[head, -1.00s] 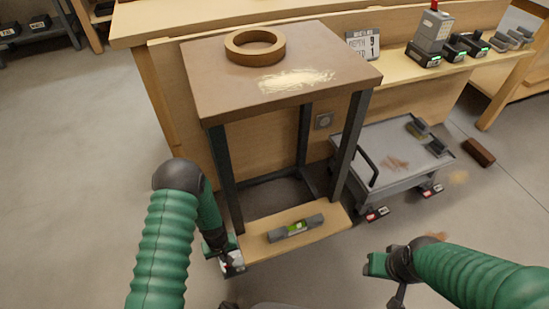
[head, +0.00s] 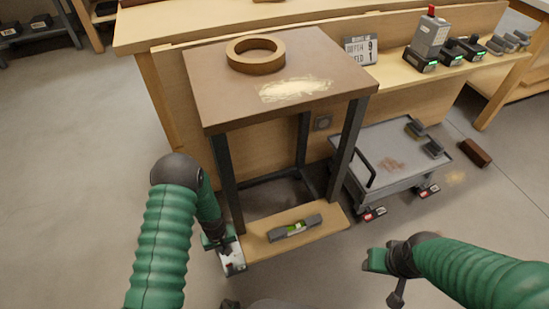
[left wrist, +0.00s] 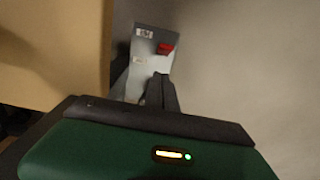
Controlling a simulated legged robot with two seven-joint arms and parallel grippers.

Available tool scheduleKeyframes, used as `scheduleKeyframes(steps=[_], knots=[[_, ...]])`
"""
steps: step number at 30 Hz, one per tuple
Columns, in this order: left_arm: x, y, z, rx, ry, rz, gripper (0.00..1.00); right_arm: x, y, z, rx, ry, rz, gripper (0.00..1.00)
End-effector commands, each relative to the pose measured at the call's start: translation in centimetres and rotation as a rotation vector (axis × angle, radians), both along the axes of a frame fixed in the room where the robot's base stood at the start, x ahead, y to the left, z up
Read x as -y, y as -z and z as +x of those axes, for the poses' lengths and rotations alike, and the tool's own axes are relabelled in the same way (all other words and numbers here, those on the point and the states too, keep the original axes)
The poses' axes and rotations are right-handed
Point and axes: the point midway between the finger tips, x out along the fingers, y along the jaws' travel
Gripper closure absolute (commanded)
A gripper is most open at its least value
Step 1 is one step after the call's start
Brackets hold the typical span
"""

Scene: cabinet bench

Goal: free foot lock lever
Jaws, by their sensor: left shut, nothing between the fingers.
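The foot lock lever appears as a small grey plate with a red patch (head: 235,264) low at the stand's front left corner. It also shows as a grey plate with a red mark and pale labels in the left wrist view (left wrist: 150,50). My left gripper (head: 226,247) is shut and empty, right above the plate's near part, pointing down; whether it touches cannot be told. Dark fingers (left wrist: 158,92) overlap the plate's lower edge in the wrist view. My right gripper (head: 374,262) is over the floor at right, apart from everything; its jaws are unclear.
The brown-topped stand (head: 330,65) carries a wooden ring (head: 256,66). Its low wooden shelf (head: 330,218) holds a spirit level (head: 294,228). A grey cart (head: 385,140) with red-marked feet stands to the right, near a brown block (head: 475,152). Floor left of the stand is clear.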

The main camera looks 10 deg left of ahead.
Motion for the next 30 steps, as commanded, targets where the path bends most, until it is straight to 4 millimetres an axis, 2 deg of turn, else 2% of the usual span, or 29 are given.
scheduleKeyframes(steps=[1, 14, 30], knots=[[0.0, -1.1, 0.0, 0.000, 0.000, 0.000, 1.00, 0.0, -1.0, 0.0, 0.000, 0.000, 0.000, 0.53], [0.0, -5.1, 0.0, 0.000, 0.000, 0.000, 1.00, 0.0, -4.9, 0.0, 0.000, 0.000, 0.000, 0.53], [0.0, -4.9, 0.0, 0.000, 0.000, 0.000, 1.00, 0.0, -4.7, 0.0, 0.000, 0.000, 0.000, 0.53]])
